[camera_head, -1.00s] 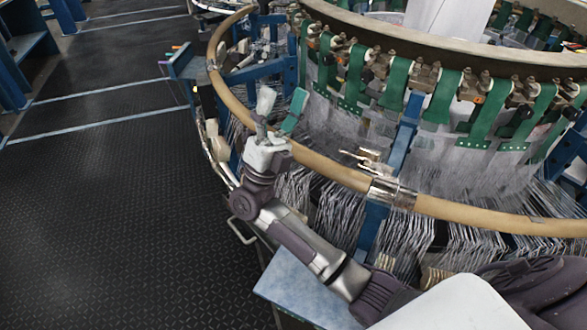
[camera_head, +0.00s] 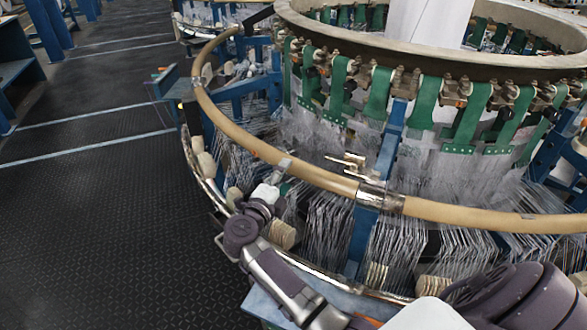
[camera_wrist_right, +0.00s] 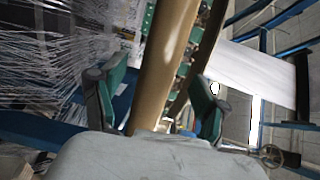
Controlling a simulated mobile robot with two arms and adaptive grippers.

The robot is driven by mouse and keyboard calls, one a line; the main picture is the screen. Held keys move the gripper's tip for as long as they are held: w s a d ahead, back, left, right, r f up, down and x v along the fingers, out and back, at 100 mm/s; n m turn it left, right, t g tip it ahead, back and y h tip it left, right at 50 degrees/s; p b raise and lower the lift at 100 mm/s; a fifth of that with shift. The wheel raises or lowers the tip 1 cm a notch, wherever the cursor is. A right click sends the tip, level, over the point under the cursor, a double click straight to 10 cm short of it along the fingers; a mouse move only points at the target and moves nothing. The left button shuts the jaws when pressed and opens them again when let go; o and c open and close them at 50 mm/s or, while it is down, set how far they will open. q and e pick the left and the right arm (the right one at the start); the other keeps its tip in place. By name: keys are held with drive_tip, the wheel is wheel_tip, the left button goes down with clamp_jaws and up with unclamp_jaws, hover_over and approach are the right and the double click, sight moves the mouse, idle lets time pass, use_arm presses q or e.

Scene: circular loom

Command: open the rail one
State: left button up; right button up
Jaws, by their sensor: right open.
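The rail (camera_head: 250,142) is a tan curved bar running around the front of the loom. In the right wrist view the rail (camera_wrist_right: 168,50) runs between the two dark green-padded fingers of the open gripper (camera_wrist_right: 148,80). Gaps show beside the fingers; whether either touches the rail I cannot tell. My left gripper is not in view.
Inside the rail are dense white threads (camera_head: 330,225), blue frame posts (camera_head: 392,135) and green straps (camera_head: 470,110) under the large ring (camera_head: 330,38). A metal lower rim (camera_head: 205,185) with spools curves below the rail. Dark floor (camera_head: 90,220) on the left is clear.

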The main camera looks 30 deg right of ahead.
sight(289, 171)
drive_tip(key=b+x, duration=0.1)
drive_tip(key=x, duration=0.3)
drive_tip(key=shift+w+d+f, duration=0.1)
drive_tip(key=shift+w+d, duration=0.05)
drive_tip(key=shift+d, duration=0.05)
drive_tip(key=shift+w+d+b, duration=0.3)
drive_tip(key=shift+d, duration=0.2)
clamp_jaws()
